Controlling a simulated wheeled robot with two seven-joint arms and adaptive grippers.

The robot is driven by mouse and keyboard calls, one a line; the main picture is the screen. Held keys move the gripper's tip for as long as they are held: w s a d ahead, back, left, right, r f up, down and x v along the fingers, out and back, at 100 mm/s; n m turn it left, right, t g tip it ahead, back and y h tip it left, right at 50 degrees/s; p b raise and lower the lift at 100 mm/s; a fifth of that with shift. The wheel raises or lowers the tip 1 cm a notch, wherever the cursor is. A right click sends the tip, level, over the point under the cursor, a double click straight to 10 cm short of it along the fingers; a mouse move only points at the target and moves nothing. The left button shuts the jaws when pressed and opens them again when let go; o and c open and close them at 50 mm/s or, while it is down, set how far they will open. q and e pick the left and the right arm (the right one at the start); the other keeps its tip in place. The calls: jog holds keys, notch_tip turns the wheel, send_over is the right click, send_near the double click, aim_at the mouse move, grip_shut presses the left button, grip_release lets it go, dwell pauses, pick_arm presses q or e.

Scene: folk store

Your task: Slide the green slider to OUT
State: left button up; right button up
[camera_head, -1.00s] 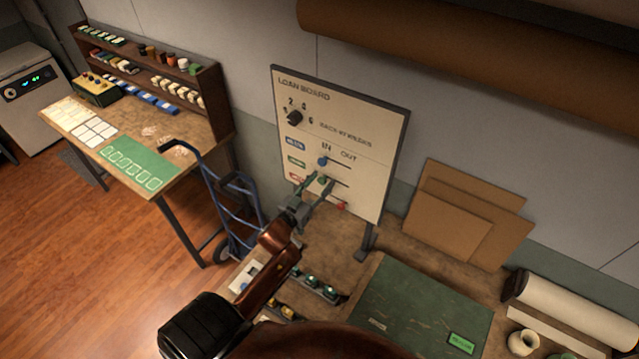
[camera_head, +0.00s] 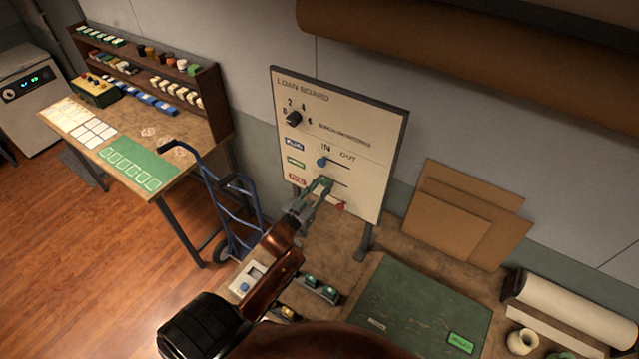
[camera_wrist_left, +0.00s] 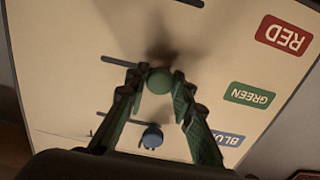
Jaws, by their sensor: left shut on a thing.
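The pale loan board (camera_head: 360,119) stands upright, with IN and OUT printed above its slider slots. My left gripper (camera_head: 324,183) is at the green row, shut on the round green slider knob (camera_wrist_left: 159,81), which the fingers mostly hide in the head view. In the left wrist view, where the board appears upside down, the fingertips (camera_wrist_left: 159,88) touch both sides of the knob. Its slot shows as a dark line running left from it there, and to the right, toward OUT, in the head view. My right gripper is not in view.
The blue slider knob (camera_head: 322,162) sits above, under IN. The red knob (camera_head: 340,206) sits below, farther right. A dial (camera_head: 293,118) is at the board's upper left.

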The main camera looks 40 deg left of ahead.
pick_arm(q)
jog(key=shift+w+d+p, duration=0.2)
jog(key=shift+d, duration=1.4)
jog(key=shift+w+d+p, duration=0.15)
jog(key=shift+d+p, duration=0.05)
jog(key=shift+d, duration=1.4)
jog(key=o, duration=1)
jog(key=p, duration=0.3)
send_near(345, 186)
jog(key=shift+s, duration=1.4)
jog(key=shift+d, duration=0.2)
